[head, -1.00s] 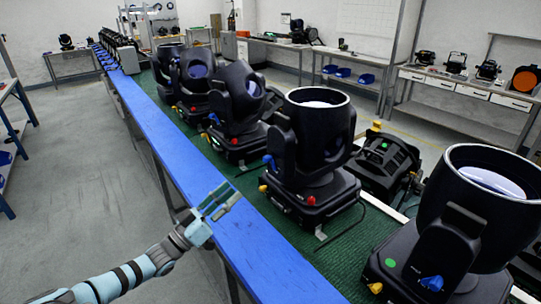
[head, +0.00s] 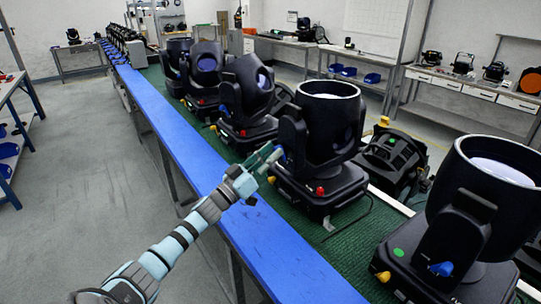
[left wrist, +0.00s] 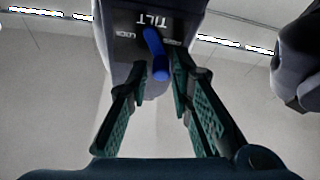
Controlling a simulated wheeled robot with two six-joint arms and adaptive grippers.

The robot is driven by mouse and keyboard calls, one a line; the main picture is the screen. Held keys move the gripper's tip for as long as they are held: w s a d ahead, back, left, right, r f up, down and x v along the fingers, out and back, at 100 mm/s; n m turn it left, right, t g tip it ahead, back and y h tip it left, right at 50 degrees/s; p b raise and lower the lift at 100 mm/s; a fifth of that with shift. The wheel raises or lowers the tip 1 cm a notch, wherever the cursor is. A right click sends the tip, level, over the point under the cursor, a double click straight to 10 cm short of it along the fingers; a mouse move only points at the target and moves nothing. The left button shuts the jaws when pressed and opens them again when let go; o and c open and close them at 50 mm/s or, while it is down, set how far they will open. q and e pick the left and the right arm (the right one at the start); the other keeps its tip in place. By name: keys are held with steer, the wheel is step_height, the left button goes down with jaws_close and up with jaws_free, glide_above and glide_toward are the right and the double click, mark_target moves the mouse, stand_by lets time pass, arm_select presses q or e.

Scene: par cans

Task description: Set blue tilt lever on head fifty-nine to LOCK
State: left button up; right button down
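The blue tilt lever (left wrist: 156,55) sticks out from a dark panel (left wrist: 128,20) on the yoke of a black moving head (head: 325,125). The panel reads TILT, upside down in the left wrist view, with LOCK at the left and a partly hidden word at the right. The lever's free end tilts slightly right in that view. My left gripper (left wrist: 157,85) is open, with one finger on each side of the lever; contact cannot be told. In the head view my left gripper (head: 267,158) is at the yoke's left side. No number fifty-nine is readable. My right gripper is not in view.
More moving heads stand in a row on the green mat (head: 285,225), including a near one (head: 465,215) with its own blue lever (head: 441,269). A blue bench edge (head: 200,165) runs along the mat. The floor at left is clear.

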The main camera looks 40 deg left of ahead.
arm_select(q)
jaws_close()
steer(key=shift+f+m, duration=0.1)
steer(key=shift+m, duration=0.2)
steer(key=m+h+b, duration=0.1)
steer(key=m, duration=0.1)
steer(key=m+g+h+b, duration=0.1)
steer(key=m, duration=0.2)
steer(key=m+h+b, duration=0.1)
steer(key=m+h, duration=0.1)
steer(key=shift+d, duration=0.4)
steer(key=m, duration=0.1)
steer(key=m+g+h+b, duration=0.1)
steer(key=m, duration=0.1)
steer(key=m+g+h, duration=0.1)
steer(key=m, duration=0.1)
steer(key=shift+s+d+r, duration=0.15)
steer(key=shift+d+r, duration=0.05)
steer(key=shift+d, duration=0.15)
steer(key=shift+s+d+m+g+h+b, duration=0.15)
steer(key=shift+m+g+h+b, duration=0.2)
steer(key=shift+m, duration=0.7)
steer(key=shift+w+d+m+g+h+b, duration=0.1)
steer(key=shift+m+g+h, duration=0.25)
steer(key=shift+m, duration=0.7)
